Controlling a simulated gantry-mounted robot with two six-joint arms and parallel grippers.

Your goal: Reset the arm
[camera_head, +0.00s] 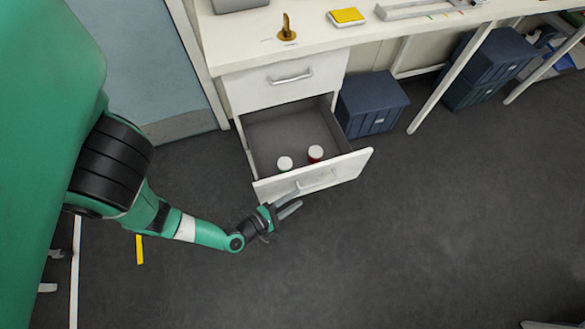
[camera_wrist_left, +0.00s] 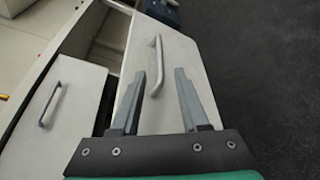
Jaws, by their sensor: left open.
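My left gripper (camera_head: 287,205) is open and empty, just in front of the lower drawer (camera_head: 357,165), which is pulled out. In the left wrist view the two fingers of my left gripper (camera_wrist_left: 166,85) point at the drawer front (camera_wrist_left: 176,60). The drawer's handle (camera_wrist_left: 155,66) shows between and beyond the fingertips, and I see no grip on it. My left arm (camera_head: 205,233) reaches in from the left, low over the floor. My right gripper is in neither view.
Blue boxes (camera_head: 371,106) (camera_head: 490,62) sit under the white bench (camera_head: 300,38). The dark floor (camera_head: 450,230) on the right is clear.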

